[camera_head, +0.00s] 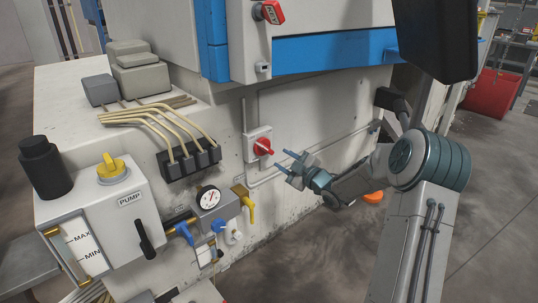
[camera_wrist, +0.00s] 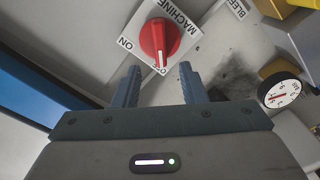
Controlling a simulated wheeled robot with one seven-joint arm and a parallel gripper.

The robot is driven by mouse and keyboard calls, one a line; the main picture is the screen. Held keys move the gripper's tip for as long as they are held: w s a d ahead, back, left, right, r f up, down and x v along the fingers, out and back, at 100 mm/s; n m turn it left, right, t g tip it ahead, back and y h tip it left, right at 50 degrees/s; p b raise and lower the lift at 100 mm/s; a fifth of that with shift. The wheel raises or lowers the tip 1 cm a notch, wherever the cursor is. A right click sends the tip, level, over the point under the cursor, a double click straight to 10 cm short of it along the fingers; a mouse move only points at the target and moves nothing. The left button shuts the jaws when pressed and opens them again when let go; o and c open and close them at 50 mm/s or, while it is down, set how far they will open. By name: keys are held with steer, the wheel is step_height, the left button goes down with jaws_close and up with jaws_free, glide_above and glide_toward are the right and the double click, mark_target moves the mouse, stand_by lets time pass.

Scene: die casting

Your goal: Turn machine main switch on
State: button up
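The machine main switch is a red rotary knob (camera_head: 263,146) on a white plate (camera_head: 251,157), fixed to the machine's side wall in the head view. In the wrist view the red knob (camera_wrist: 158,42) sits on a plate lettered MACHINE, ON and OFF, with the knob's handle end at the OFF lettering. My gripper (camera_head: 284,162) points at the knob from the right, a little apart from it. In the wrist view the two fingers of my gripper (camera_wrist: 158,80) are spread with nothing between them, just short of the knob.
A pressure gauge (camera_head: 208,198) with a yellow valve handle (camera_head: 244,203) is below left of the switch. The PUMP box (camera_head: 100,215) stands further left. Another red switch (camera_head: 270,12) is higher up. A conduit (camera_head: 310,157) runs along the wall near my gripper.

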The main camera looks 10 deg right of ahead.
mark_target(268, 150)
steer(key=b+x, duration=0.1)
steer(key=x, duration=0.7)
steer(key=shift+w+a, duration=0.1)
steer(key=shift+w, duration=0.05)
jaws_close()
